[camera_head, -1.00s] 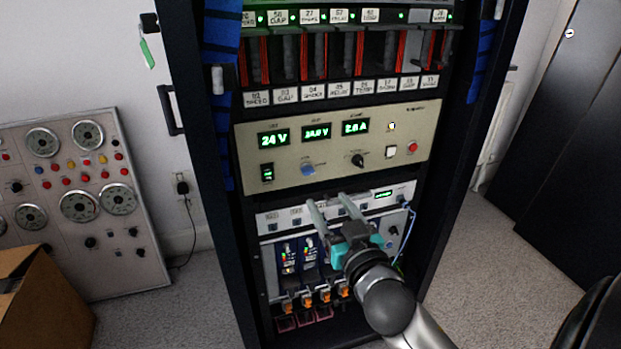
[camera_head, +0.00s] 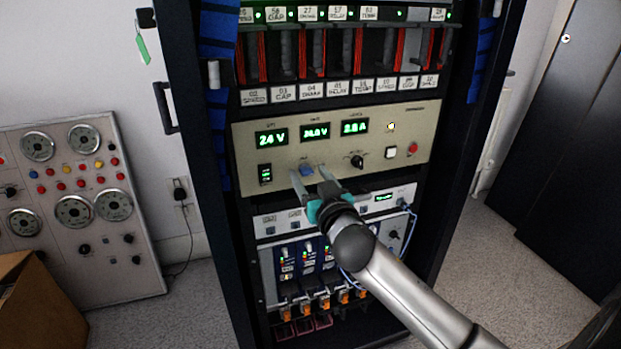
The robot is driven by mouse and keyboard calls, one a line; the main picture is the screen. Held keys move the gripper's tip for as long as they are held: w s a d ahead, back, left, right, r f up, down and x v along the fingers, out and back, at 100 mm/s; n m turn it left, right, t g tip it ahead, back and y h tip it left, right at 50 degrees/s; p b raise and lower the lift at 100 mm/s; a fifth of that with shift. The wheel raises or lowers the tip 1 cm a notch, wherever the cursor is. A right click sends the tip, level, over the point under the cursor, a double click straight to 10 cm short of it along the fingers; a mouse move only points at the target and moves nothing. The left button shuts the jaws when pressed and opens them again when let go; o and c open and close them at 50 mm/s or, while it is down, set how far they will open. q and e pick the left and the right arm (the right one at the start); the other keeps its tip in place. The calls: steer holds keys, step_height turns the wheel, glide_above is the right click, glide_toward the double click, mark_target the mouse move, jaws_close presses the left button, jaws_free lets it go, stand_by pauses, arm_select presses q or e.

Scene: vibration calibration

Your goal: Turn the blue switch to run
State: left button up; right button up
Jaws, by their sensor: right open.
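The blue switch (camera_head: 306,169) is a small knob on the beige power panel (camera_head: 222,110), below the green number displays. My right gripper (camera_head: 308,172) is open, with its two fingertips at the panel, one on each side of the blue switch. I cannot tell whether the fingers touch it. The lettering around the switch is too small to read. My left gripper is not in view.
A black knob (camera_head: 356,161), a white button (camera_head: 390,152) and a red button (camera_head: 413,148) sit right of the switch. Labelled card slots are above. A gauge board (camera_head: 120,255) and a cardboard box (camera_head: 38,312) stand at the left.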

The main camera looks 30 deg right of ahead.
steer(key=shift+c, duration=0.2)
jaws_close()
stand_by(0.4)
